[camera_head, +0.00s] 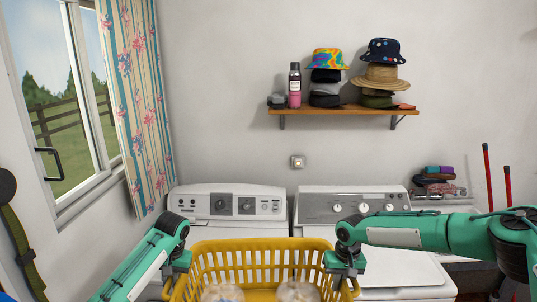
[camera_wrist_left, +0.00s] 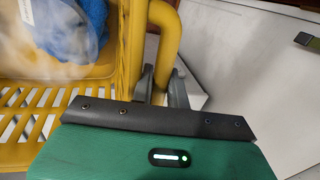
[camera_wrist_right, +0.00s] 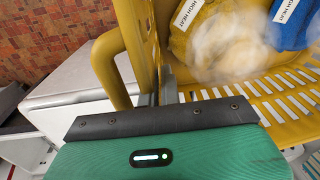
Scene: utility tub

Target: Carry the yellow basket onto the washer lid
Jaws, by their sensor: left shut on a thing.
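The yellow basket (camera_head: 259,245) is at the bottom centre of the head view, in front of two white machines. Bagged contents (camera_head: 298,291) lie in it. My left gripper (camera_head: 180,262) is at its left side; in the left wrist view its fingers (camera_wrist_left: 160,90) are shut on the yellow handle. My right gripper (camera_head: 345,264) is at the right side; in the right wrist view its fingers (camera_wrist_right: 160,92) are at the basket wall beside the handle loop, their grip unclear. The left machine (camera_head: 230,195) and right machine (camera_head: 365,190) have control panels; I cannot tell which is the washer.
The right machine's lid (camera_head: 405,270) looks bare where it shows. A wall shelf (camera_head: 345,111) holds hats and a bottle above the machines. Folded cloths (camera_head: 436,185) and red-handled tools (camera_head: 487,170) stand at the right. A window and curtain (camera_head: 140,110) are at the left.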

